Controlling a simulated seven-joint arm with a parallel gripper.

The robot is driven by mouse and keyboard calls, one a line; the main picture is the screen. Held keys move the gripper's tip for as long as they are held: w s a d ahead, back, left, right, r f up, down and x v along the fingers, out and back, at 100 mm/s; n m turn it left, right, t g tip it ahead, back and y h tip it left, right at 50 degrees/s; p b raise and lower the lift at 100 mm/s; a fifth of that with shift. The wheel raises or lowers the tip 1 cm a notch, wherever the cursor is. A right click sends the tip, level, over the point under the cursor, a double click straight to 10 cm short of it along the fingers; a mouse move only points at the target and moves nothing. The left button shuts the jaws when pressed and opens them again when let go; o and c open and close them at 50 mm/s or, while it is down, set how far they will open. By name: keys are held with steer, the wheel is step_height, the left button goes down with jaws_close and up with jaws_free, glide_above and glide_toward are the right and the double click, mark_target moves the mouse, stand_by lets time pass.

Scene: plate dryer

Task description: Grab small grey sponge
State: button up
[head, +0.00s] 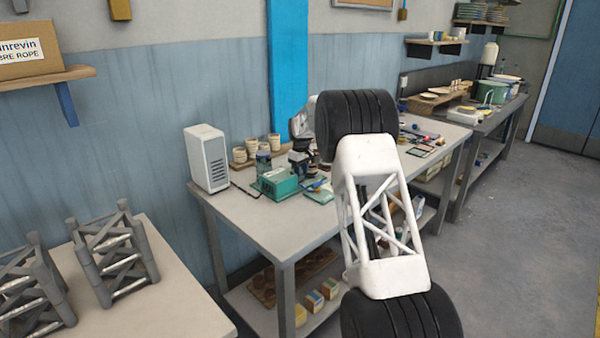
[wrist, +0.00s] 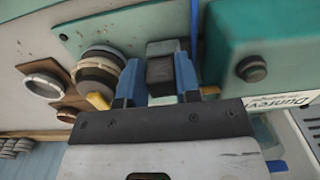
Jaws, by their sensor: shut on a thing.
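The small grey sponge (wrist: 160,70) is a little dark grey block in the wrist view, with a lighter upper face. My gripper (wrist: 159,84) has two blue fingers, one on each side of the sponge, and is shut on it. A teal surface lies behind the sponge. I cannot tell whether the sponge still touches what is under it. In the head view my own white arm and black joints cover part of the bench, and I cannot make out the sponge there.
A teal box (wrist: 265,45) with a dark knob is close on the right; it also shows on the workbench (head: 300,222) in the head view as a teal device (head: 279,183). A white ventilated box (head: 207,158) stands on the bench's left end.

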steer(key=shift+r, duration=4.95)
